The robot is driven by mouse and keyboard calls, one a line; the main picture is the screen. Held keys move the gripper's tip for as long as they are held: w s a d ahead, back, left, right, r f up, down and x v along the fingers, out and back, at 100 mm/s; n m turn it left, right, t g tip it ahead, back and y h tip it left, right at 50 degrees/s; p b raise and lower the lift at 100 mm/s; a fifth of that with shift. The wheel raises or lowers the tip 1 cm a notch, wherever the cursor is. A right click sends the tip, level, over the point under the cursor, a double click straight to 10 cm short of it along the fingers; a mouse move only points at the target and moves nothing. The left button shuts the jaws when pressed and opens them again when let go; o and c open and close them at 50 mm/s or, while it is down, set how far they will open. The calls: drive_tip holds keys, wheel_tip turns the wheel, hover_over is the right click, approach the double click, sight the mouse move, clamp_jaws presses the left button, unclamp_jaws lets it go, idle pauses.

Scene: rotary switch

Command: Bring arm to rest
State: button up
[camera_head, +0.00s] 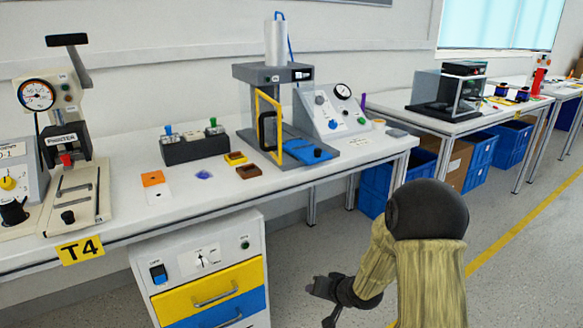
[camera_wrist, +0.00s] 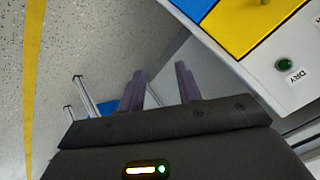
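My gripper (camera_head: 324,302) hangs low over the floor, right of the drawer cabinet (camera_head: 255,290) and below the bench top. In the wrist view its two dark fingers (camera_wrist: 162,82) stand apart with nothing between them. It is open and touches nothing that I can see. My arm comes in from the lower right of the head view, bent at a dark joint. The cabinet's front has a rotary switch (camera_head: 202,260) on a pale plate, a blue rocker switch (camera_head: 158,273) and a green button (camera_head: 245,243). The green button, marked DRY, also shows in the wrist view (camera_wrist: 284,64).
The long bench (camera_head: 120,222) carries gauges, a press and small blocks. Its legs and blue bins (camera_head: 375,190) stand behind my arm. A yellow drawer (camera_head: 210,290) is closed. Open grey floor (camera_head: 510,280) with a yellow line lies to the right.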

drive_tip(key=s+d+r+g+h+p, duration=0.25)
drive_tip(key=s+d+r+h, duration=0.25)
drive_tip(key=s+d+r, duration=0.3)
drive_tip(key=s+r+n+g+p, duration=0.1)
drive_tip(key=s+r, duration=0.3)
drive_tip(key=s, duration=0.3)
drive_tip(key=s+r+g+p, duration=0.2)
drive_tip(key=s+r, duration=0.1)
drive_tip(key=s, duration=0.4)
wheel_tip(320, 180, up, 38)
drive_tip(key=p, duration=3.7)
drive_tip(key=shift+s+a, duration=0.15)
drive_tip(key=shift+s, duration=0.05)
drive_tip(key=shift+t, duration=0.25)
